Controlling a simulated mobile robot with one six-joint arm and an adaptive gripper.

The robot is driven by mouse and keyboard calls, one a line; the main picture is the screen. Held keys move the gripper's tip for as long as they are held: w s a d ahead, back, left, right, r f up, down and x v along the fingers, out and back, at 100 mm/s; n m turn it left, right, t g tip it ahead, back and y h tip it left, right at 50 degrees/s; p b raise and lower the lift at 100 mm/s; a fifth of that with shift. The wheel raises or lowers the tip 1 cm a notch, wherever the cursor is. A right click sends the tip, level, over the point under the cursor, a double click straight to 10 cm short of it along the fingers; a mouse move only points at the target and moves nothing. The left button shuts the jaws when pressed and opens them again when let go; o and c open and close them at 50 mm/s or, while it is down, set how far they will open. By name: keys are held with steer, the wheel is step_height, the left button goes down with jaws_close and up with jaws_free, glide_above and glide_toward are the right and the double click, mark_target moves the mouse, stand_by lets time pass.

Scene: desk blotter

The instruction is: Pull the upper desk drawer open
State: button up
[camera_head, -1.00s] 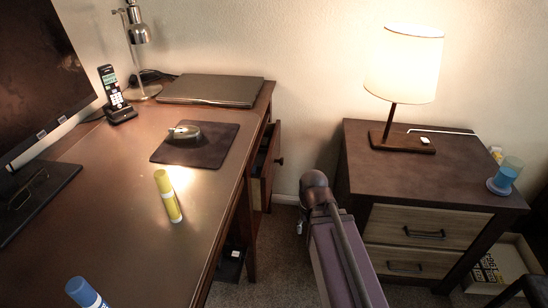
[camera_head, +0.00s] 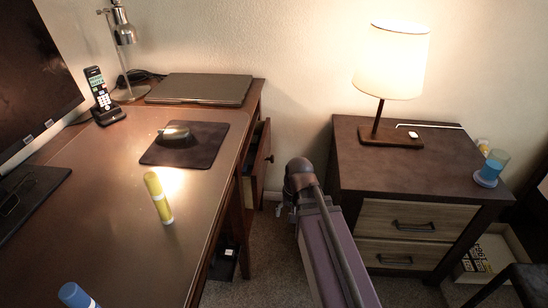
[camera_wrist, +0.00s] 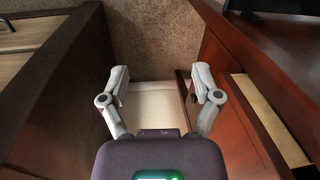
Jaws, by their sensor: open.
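The upper desk drawer (camera_head: 264,148) sticks out partway from the desk's right side in the head view. Its small dark knob (camera_head: 270,159) faces right. In the wrist view, a dark red wood panel (camera_wrist: 236,98), seemingly the drawer front, stands beside the right finger, with a pale strip behind it. My gripper (camera_wrist: 161,82) is open, and no object is clearly held between its fingers. A dark narrow piece (camera_wrist: 183,92) shows by the right finger; I cannot tell whether it touches. In the head view the gripper is mostly hidden below my arm's end.
A nightstand (camera_head: 350,150) with a lit lamp (camera_head: 392,62) stands to the right, leaving a narrow carpeted gap beside the desk (camera_head: 110,235). A laptop (camera_head: 200,88), mouse pad (camera_head: 205,153) and yellow tube (camera_head: 158,198) are on the desk.

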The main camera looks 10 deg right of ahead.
steer(key=w+d+r+m+t+y+p, duration=0.1)
steer(key=w+d+r+m+y+p, duration=0.15)
steer(key=w+m, duration=0.3)
steer(key=w+d+r+m+t+y+p, duration=0.1)
steer(key=w+r+m+y, duration=0.1)
steer(key=w+r+m, duration=0.3)
steer(key=m+t+y+p, duration=0.2)
steer(key=m+t, duration=0.1)
steer(key=m, duration=0.4)
glide_toward(273, 156)
steer(key=s+d+r, duration=0.1)
steer(key=d+r, duration=0.1)
steer(key=d, duration=0.1)
steer(key=shift+s+a+f, duration=0.1)
steer(key=shift+f, duration=0.05)
steer(key=shift+a+f, duration=0.1)
steer(key=shift+f, duration=0.05)
steer(key=shift+b+x, duration=4.8)
steer(key=shift+x, duration=1.95)
steer(key=shift+s+a, duration=0.15)
